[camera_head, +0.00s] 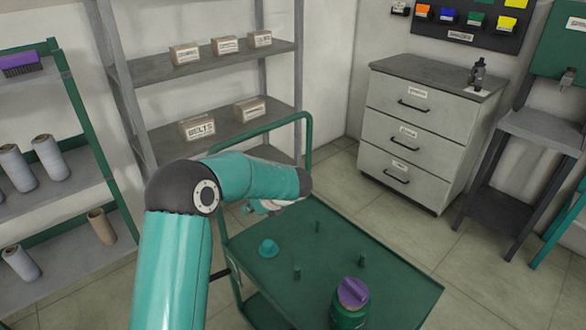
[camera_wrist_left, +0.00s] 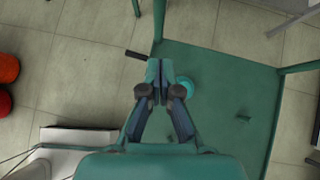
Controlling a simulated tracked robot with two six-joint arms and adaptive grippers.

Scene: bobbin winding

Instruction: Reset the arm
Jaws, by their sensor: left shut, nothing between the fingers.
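My left arm reaches in from the lower left of the head view, and its gripper (camera_head: 268,207) is partly hidden behind the wrist, above the far left part of the green cart. In the left wrist view the left gripper (camera_wrist_left: 158,88) is shut and empty, its fingertips together over the cart's edge. My right gripper is in neither view.
The green cart (camera_head: 385,285) bears a teal knob-like piece (camera_head: 268,248), several short pegs and a green container with a purple top (camera_head: 353,293). Shelves with boxes (camera_head: 197,127) stand behind, and a drawer cabinet (camera_head: 420,125) at right. Floor between cart and cabinet is clear.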

